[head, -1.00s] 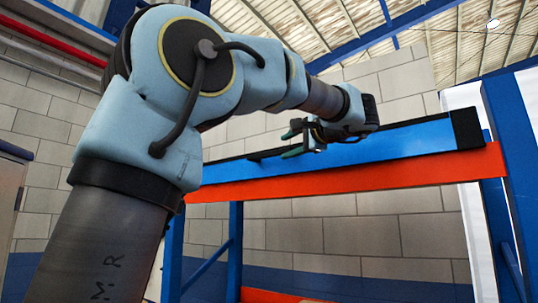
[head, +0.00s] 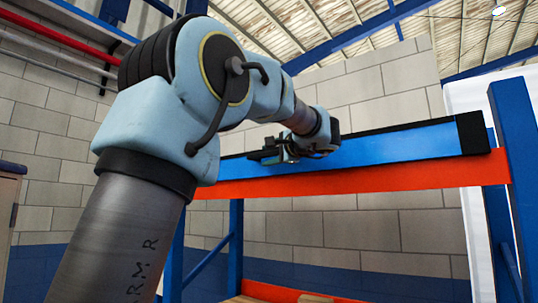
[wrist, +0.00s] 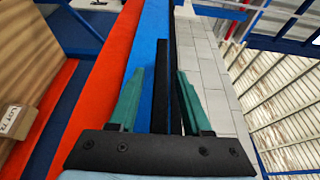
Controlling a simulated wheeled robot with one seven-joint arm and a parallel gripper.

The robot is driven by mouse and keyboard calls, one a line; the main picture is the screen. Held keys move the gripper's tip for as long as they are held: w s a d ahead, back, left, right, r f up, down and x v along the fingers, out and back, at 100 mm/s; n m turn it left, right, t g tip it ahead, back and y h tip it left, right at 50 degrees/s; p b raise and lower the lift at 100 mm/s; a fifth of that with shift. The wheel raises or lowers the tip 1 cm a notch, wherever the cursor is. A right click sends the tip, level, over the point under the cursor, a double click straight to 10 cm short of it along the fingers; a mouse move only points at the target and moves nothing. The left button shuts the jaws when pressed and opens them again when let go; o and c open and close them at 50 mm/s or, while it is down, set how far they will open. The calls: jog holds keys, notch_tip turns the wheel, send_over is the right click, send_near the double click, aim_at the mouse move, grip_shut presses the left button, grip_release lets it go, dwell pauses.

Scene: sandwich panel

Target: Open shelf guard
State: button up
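The shelf guard appears to be the long blue panel (head: 400,148) with black ends and a black top edge, lying along the shelf above the orange beam. It looks closed and upright. My gripper (head: 270,155) is at the left part of its top edge in the head view. In the wrist view the two green fingers of my gripper (wrist: 160,78) are apart. A black bar (wrist: 160,95), seemingly the guard's top edge, runs between them with gaps on both sides. The guard's blue face (wrist: 147,45) shows beyond the left finger. Finger contact is not visible.
The orange beam (head: 400,177) runs below the guard, between blue uprights (head: 515,130). A grey block wall (head: 380,85) stands behind the shelf.

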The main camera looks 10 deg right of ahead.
grip_shut()
dwell(1.2)
